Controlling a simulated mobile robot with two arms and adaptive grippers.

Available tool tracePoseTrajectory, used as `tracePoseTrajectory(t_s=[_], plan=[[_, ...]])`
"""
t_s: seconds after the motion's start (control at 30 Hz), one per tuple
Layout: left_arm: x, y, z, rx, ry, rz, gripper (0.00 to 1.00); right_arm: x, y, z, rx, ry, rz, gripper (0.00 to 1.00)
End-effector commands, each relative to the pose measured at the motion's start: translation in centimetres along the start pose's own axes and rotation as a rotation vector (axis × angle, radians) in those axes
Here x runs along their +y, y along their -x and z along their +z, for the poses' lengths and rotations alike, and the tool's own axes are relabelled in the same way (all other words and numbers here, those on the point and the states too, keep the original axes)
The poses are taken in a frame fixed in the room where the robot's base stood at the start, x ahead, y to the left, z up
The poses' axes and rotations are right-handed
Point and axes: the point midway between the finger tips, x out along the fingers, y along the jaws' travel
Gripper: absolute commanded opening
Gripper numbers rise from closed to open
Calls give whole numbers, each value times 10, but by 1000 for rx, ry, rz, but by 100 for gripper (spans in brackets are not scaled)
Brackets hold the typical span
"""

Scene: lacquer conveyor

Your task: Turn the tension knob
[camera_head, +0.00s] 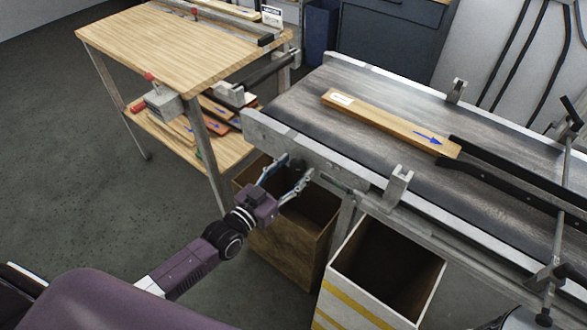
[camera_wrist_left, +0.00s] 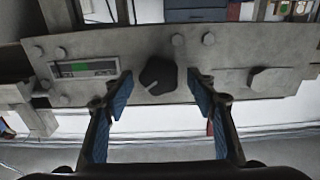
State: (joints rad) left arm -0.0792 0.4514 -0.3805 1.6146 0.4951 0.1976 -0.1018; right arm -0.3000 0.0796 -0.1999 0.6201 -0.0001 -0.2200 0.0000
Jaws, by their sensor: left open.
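The tension knob (camera_wrist_left: 158,75) is a black, lobed knob with a pale pointer mark at its lower left, on the grey plate (camera_wrist_left: 228,54) of the conveyor's end. In the left wrist view it lies between the two blue-padded fingertips of my left gripper (camera_wrist_left: 162,90), with a gap on each side. The left gripper is open and holds nothing. In the head view the left gripper (camera_head: 296,168) reaches the conveyor's near left corner, and the knob is a small dark shape between its fingers. A gauge with a green band (camera_wrist_left: 84,68) sits left of the knob.
A wooden plank with a blue arrow (camera_head: 392,122) lies on the conveyor belt (camera_head: 310,88) by black guide rails. Two open bins, one brown (camera_head: 290,255) and one white with yellow stripes (camera_head: 345,300), stand below. A wooden workbench (camera_head: 170,45) is at the back left.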

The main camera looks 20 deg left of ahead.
Motion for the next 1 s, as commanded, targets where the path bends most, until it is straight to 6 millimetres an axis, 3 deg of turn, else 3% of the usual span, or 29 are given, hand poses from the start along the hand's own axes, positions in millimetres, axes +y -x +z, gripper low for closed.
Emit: tracePoseTrajectory(t_s=[0.17, 0.53, 1.0], plan=[[0, 0, 0, 0, 0, 0, 50, 0, 0, 0, 0, 0, 0, 40], [0, 0, 0, 0, 0, 0, 11, 0, 0, 0, 0, 0, 0, 40], [1, 0, -1, 0, -142, 0, 11, 0, 7, 0, 0, 0, 0, 40]])
